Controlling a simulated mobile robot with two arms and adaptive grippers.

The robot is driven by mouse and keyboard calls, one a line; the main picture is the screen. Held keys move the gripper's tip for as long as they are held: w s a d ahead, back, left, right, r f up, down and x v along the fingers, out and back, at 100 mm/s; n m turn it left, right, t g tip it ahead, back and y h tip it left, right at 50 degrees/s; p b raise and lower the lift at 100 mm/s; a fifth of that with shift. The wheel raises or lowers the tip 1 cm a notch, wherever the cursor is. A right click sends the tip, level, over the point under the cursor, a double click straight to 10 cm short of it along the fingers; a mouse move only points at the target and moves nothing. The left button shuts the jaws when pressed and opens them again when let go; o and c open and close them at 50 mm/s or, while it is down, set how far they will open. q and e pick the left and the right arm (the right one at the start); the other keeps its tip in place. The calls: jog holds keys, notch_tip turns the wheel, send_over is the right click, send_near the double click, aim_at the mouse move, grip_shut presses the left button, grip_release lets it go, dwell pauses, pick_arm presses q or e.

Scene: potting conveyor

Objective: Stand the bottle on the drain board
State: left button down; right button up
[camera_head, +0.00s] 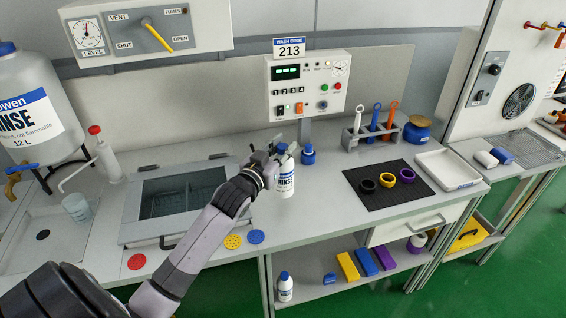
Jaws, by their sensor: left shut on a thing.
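A white bottle (286,181) with a blue cap and a blue "RINSE" label is upright at the middle of the bench. My left gripper (272,161) is shut on it from the left, near its upper part, and hides some of its left side. I cannot tell whether its base touches the bench. A pale recessed board (75,252) with a dark round drain hole lies at the far left; a translucent beaker (76,207) stands on it. My right gripper is not in view.
A lidded basin (130,232) lies left of the bottle. A small blue-capped bottle (308,156) and the control panel post (304,130) stand close behind. A black mat (388,204) with several rings is to the right. The bench between bottle and mat is clear.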

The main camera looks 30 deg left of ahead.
pick_arm(q)
jog(key=shift+f, duration=2.6)
jog(key=c, duration=1.3)
grip_release()
jog(key=shift+f, duration=0.2)
jog(key=shift+s+d+r+b, duration=0.15)
jog(key=shift+s+b, duration=0.15)
jog(key=shift+s, duration=1.7)
jog(key=shift+s+d+f+b, duration=0.1)
jog(key=shift+s+d+b, duration=0.15)
jog(key=shift+s, duration=1.8)
jog(key=shift+s+d+r+b, duration=0.1)
jog(key=shift+s+b, duration=0.25)
jog(key=shift+s, duration=1.65)
